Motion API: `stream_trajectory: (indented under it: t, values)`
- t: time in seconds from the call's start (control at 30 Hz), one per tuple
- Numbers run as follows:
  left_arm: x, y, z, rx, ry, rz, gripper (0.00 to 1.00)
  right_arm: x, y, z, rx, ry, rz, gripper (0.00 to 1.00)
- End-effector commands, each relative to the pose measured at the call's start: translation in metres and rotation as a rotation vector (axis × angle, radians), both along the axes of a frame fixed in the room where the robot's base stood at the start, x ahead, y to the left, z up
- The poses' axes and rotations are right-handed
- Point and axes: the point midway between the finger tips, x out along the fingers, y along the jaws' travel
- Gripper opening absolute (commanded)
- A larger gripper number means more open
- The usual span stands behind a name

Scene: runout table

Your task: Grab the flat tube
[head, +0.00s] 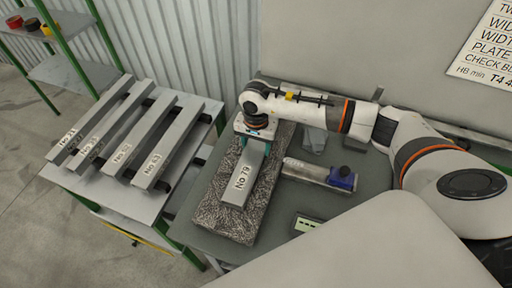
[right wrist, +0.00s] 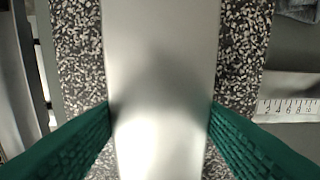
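The flat tube (head: 238,188) is a grey metal bar marked "No 79". It lies lengthwise on a speckled block on the table. In the right wrist view the tube (right wrist: 162,60) runs up the middle as a smooth pale strip. My right gripper (head: 254,142) is at the tube's far end, coming down from above. Its green fingers (right wrist: 161,112) stand on either side of the tube, their tips against its two long edges with no visible gap. The sides of the tube below its top face are hidden. My left gripper is not in view.
The speckled block (head: 228,226) fills the table's left part. Right of the tube lie a metal piece with a blue clamp (head: 341,178) and a small display box (head: 306,224). Several labelled bars (head: 162,148) rest on the rack at left. A ruler strip (right wrist: 290,107) shows beside the block.

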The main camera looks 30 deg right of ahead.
Motion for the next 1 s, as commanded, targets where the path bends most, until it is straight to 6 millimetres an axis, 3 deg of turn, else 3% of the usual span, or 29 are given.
stream_trajectory:
  t: [0.03, 0.23, 0.57, 1.0]
  values:
    - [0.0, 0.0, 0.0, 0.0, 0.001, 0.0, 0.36, 0.0, 0.0, 0.0, 0.0, 0.0, 0.0, 0.47]
    - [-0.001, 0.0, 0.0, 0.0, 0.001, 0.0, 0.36, 0.0, 0.0, 0.0, 0.0, 0.0, 0.0, 0.15]
    - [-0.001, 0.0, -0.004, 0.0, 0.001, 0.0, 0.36, 0.002, 0.0, 0.008, 0.003, -0.006, 0.0, 0.14]
    - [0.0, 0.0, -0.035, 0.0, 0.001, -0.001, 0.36, 0.002, 0.0, 0.084, 0.001, -0.007, 0.0, 0.14]
